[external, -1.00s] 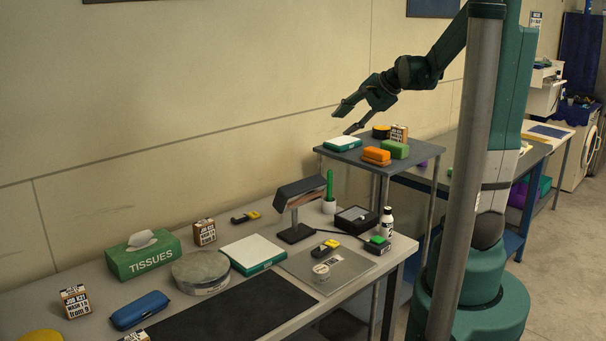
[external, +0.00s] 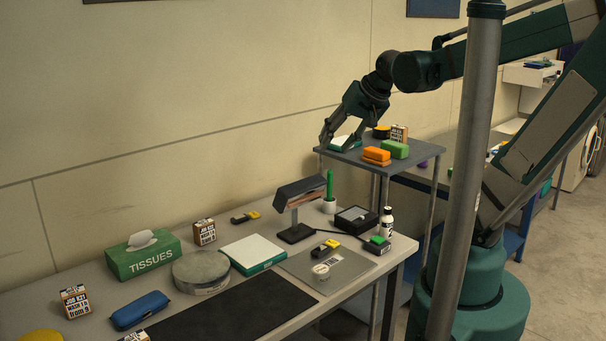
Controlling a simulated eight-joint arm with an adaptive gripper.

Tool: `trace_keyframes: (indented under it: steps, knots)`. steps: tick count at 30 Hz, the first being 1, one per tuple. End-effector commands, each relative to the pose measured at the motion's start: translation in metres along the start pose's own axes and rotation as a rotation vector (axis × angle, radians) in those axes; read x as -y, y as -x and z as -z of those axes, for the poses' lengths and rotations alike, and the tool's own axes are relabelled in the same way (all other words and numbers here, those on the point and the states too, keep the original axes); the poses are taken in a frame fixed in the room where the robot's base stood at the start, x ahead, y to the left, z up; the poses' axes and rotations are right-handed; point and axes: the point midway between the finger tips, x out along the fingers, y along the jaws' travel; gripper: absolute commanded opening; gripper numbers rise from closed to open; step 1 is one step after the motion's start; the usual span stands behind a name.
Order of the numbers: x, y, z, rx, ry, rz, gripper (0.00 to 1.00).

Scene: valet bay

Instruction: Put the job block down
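Several job blocks, small brown blocks with printed white labels, are in view. One job block (external: 399,133) stands at the back of the raised stand. Another (external: 205,232) stands on the workbench beside the tissue box, and one (external: 75,301) is at the front left. One more (external: 135,337) is cut off by the bottom edge. My gripper (external: 342,144) is low over the left part of the stand, pointing down. Its fingers are spread apart on either side of a white and teal box (external: 341,141); contact is unclear. I see no job block between them.
The raised stand (external: 350,157) also holds orange (external: 376,155) and green (external: 395,149) blocks and a round yellow-and-black item (external: 381,131). The workbench holds a tissue box (external: 143,255), a round tin (external: 200,272), a dark mat (external: 235,312) and a watch stand (external: 298,205).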

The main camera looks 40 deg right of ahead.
Motion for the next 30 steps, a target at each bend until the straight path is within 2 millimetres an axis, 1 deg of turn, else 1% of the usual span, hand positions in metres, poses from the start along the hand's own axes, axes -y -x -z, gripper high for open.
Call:
trace_keyframes:
  steps: [1,3,9,12,18,30]
  knots:
    - [0.003,0.004,-0.012,0.000,0.059,-0.004,0.39]
    - [0.004,0.008,-0.025,-0.003,0.141,-0.013,0.39]
    - [0.005,0.020,-0.057,-0.013,0.370,-0.037,0.39]
    - [0.004,0.024,-0.069,-0.018,0.458,-0.046,0.39]
    - [0.002,0.028,-0.081,-0.025,0.558,-0.057,0.39]
    - [0.002,0.028,-0.082,-0.026,0.572,-0.059,0.39]
